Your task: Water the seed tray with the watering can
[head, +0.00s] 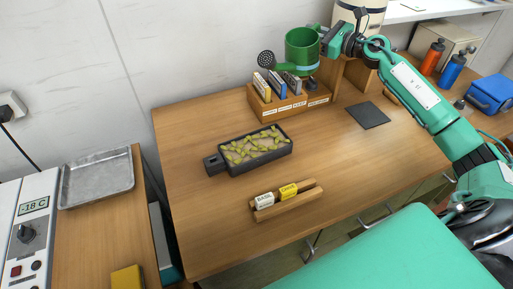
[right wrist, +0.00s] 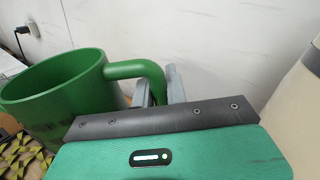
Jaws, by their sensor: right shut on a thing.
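The green watering can (head: 301,49) is held up in the air above the back of the wooden table, its dark rose (head: 266,60) pointing left. My right gripper (head: 323,44) is shut on the can's handle. In the right wrist view the can (right wrist: 60,95) is open at the top, and the fingers (right wrist: 160,88) close around its handle (right wrist: 138,68). The dark seed tray (head: 256,150), with several yellow-green seedlings, lies on the table in front of and below the can. No water shows. My left gripper is not in view.
A wooden rack (head: 290,105) with several packets stands below the can. A wooden holder (head: 287,201) with two labels lies in front of the tray. A dark square mat (head: 368,116) lies to the right. The table's left part is clear.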

